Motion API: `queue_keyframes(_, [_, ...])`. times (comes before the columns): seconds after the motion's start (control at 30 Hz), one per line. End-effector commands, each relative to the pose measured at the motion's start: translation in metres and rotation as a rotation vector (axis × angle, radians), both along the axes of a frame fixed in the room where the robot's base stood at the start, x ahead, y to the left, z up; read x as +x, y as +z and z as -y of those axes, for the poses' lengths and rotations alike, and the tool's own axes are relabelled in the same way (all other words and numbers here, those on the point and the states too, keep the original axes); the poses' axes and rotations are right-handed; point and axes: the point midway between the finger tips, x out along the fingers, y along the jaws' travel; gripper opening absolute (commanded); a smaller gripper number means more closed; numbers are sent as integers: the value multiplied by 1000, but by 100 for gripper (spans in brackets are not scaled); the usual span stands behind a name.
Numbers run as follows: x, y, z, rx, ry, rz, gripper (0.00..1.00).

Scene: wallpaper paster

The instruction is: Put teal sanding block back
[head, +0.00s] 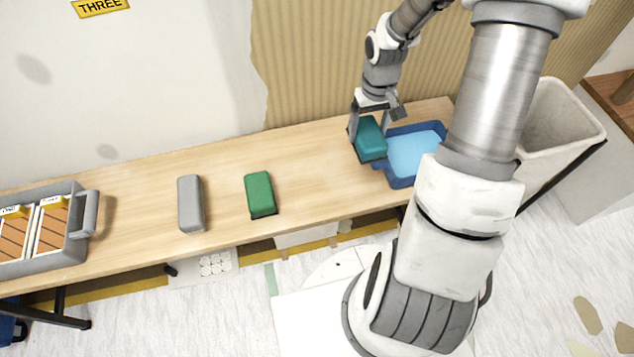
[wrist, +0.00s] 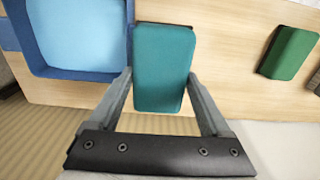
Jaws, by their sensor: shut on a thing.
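The teal sanding block (head: 369,139) is between the fingers of my gripper (head: 369,124), beside the left edge of a blue tray. In the wrist view the teal block (wrist: 163,70) fills the space between the two grey fingers of my gripper (wrist: 160,92), which are shut on its sides. The block appears to be at or just above the wooden table; I cannot tell if it touches it. A green block (head: 260,194) lies on the table to the left, and it also shows in the wrist view (wrist: 289,53). A grey block (head: 191,203) lies further left.
The blue tray (head: 402,184) with a light blue inside stands at the table's right end. A grey crate (head: 80,215) with sorted brown items is at the left end. A pale bin (head: 565,118) stands right of the table (head: 315,165). Table room between green block and tray is clear.

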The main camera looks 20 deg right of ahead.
Motion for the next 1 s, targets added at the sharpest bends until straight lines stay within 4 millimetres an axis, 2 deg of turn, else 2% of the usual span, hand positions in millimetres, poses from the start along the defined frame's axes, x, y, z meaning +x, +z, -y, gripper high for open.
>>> queue_keyframes(0.33, [-4,-1,3,-15,19,3,24])
queue_keyframes(0.5, [-5,-7,-4,-14,22,2,24])
queue_keyframes(0.67, [-9,-24,-30,-13,25,1,24])
queue_keyframes(1.0, [-21,-71,-105,-13,25,2,24])
